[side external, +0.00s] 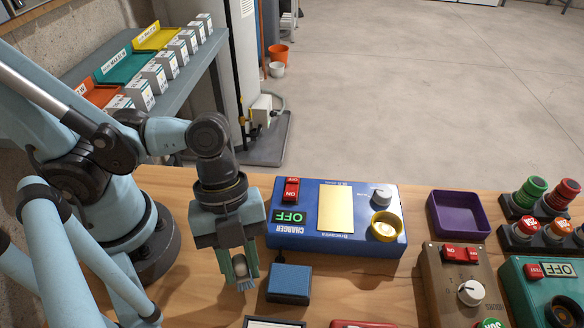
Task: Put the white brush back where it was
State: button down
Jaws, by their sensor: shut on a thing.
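My gripper (241,276) points down over the wooden table, left of the blue pad. Its green fingers are shut on the white brush (240,268). Only a small pale part of the brush shows between the fingers, with pale bluish bristles pointing down at the bottom. I cannot tell whether the bristles touch the table. The spot where the brush was before cannot be told from this view.
A dark-edged blue pad (289,283) lies close to the right of my gripper. Behind it is a blue charger box (297,223) with knobs. A purple tray (457,214), a brown control box (447,288) and a teal box (520,290) stand right. Bare table (365,290) shows between.

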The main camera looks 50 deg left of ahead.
jog(key=shift+f, duration=0.95)
jog(key=shift+f, duration=0.1)
jog(key=c, duration=1.2)
grip_release()
jog(key=shift+o, duration=0.2)
jog(key=shift+v, duration=6)
jog(key=w+a+n+t+y, duration=0.2)
jog(key=w+a+n+t, duration=0.2)
jog(key=n, duration=0.7)
jog(key=w+a+r+n+t+y, duration=0.1)
jog(key=w+a+n+t+y, duration=0.1)
jog(key=w+a+n+t, duration=0.3)
jog(key=shift+w+a+n, duration=1.9)
jog(key=shift+w+n, duration=1.2)
jog(key=shift+n, duration=0.1)
